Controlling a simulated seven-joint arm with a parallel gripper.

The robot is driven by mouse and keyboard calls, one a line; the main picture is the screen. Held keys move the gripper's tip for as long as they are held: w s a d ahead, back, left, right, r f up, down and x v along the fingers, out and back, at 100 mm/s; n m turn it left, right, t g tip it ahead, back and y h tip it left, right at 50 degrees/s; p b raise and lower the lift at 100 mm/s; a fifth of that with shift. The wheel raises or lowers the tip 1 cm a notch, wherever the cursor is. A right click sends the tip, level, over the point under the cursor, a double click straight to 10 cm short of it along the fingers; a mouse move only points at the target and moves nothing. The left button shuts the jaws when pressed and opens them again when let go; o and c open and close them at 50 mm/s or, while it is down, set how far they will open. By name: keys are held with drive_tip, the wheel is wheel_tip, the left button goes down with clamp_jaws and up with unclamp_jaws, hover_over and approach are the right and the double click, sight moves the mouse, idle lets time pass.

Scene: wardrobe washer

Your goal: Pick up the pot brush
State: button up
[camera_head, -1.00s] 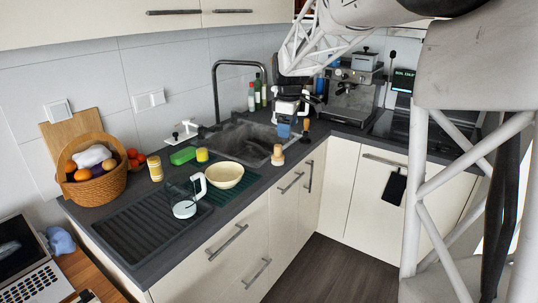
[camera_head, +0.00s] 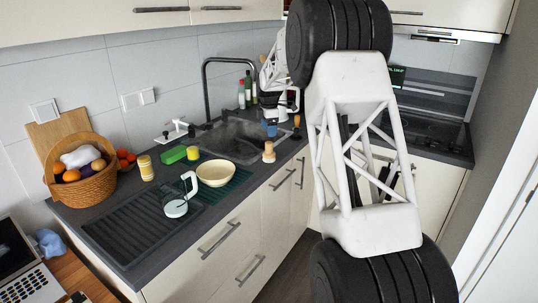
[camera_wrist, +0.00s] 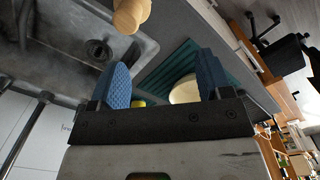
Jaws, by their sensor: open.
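The pot brush, which I take to be the small wooden piece with a rounded knob (camera_head: 268,151), stands on the counter's front strip beside the sink. In the wrist view a wooden knob (camera_wrist: 131,14), apparently the same piece, is at the top edge, partly cut off. My gripper (camera_head: 270,129) is just behind and above it in the head view, by the sink's right end. In the wrist view the blue fingers of my gripper (camera_wrist: 163,75) are wide apart with nothing between them. The brush is beyond the fingertips, not touching them.
The sink (camera_head: 232,137) is behind the brush. A cream bowl (camera_head: 215,173) and a glass jug with a white handle (camera_head: 177,207) stand to the left on the drainer. A dark brown-topped item (camera_head: 297,121) stands close on the right. Bottles (camera_head: 247,88) stand at the back.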

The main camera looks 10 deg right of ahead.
drive_tip(key=n, duration=0.2)
hover_over(269, 142)
drive_tip(key=f, duration=0.4)
drive_tip(key=shift+s+a+f, duration=0.1)
drive_tip(key=shift+a+f, duration=0.1)
drive_tip(key=shift+a, duration=0.05)
drive_tip(key=shift+f, duration=1.25)
drive_tip(key=shift+f, duration=0.1)
drive_tip(key=shift+d+f, duration=0.2)
drive_tip(key=shift+f, duration=2.35)
drive_tip(key=shift+c, duration=0.5)
drive_tip(key=shift+s, duration=0.1)
drive_tip(key=c, duration=1)
